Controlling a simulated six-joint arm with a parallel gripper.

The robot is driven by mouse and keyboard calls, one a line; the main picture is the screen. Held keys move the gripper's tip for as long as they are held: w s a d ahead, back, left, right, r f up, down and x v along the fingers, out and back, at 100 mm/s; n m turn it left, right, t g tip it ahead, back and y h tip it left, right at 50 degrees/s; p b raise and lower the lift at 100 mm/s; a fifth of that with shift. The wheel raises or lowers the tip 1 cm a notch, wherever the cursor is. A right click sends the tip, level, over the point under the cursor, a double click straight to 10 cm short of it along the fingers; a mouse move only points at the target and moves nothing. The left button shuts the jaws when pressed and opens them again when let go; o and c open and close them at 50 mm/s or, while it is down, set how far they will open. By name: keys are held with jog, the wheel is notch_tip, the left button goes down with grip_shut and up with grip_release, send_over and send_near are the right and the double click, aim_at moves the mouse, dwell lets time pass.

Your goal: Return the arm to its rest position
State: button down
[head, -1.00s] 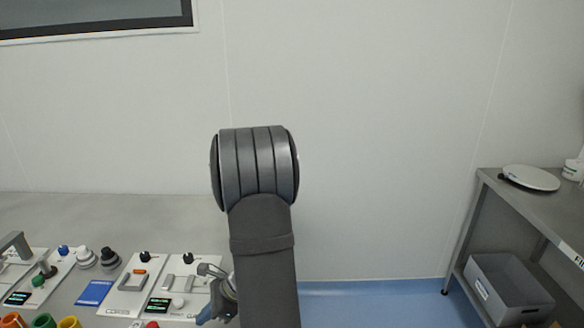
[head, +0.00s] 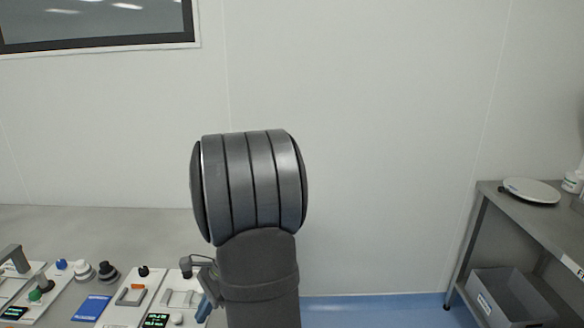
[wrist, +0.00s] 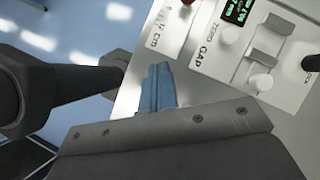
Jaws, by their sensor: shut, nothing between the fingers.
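My gripper (wrist: 158,88) shows in the wrist view with its blue fingers together and nothing between them. It is over the edge of the grey console, left of the white GAP panel (wrist: 262,45). In the head view my gripper (head: 204,307) is partly hidden behind my dark arm, beside the panels at the lower left. My arm stands upright in the middle of the head view with its large ribbed joint raised.
The console (head: 130,225) carries several white panels with knobs, handles and small displays, and a blue plate (head: 92,307). A metal shelf (head: 530,222) at the right holds a round white dish (head: 530,190), with a grey bin (head: 510,298) below. Blue floor lies between.

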jog(key=shift+s+a+r+n+t+h, duration=0.1)
jog(key=shift+s+a+r+n+h, duration=0.1)
jog(key=shift+a+r+n+h, duration=0.45)
jog(key=shift+s+a+r+n+t+h, duration=0.15)
jog(key=shift+a+r+n+h, duration=0.25)
jog(key=shift+a+n, duration=0.4)
jog(key=shift+s+a+r+n+t+h, duration=0.1)
jog(key=shift+s+a+r+n+h, duration=0.15)
jog(key=shift+a+r+n+h, duration=0.45)
jog(key=shift+a+f+m, duration=0.1)
jog(key=shift+f+m, duration=0.1)
jog(key=shift+m, duration=0.05)
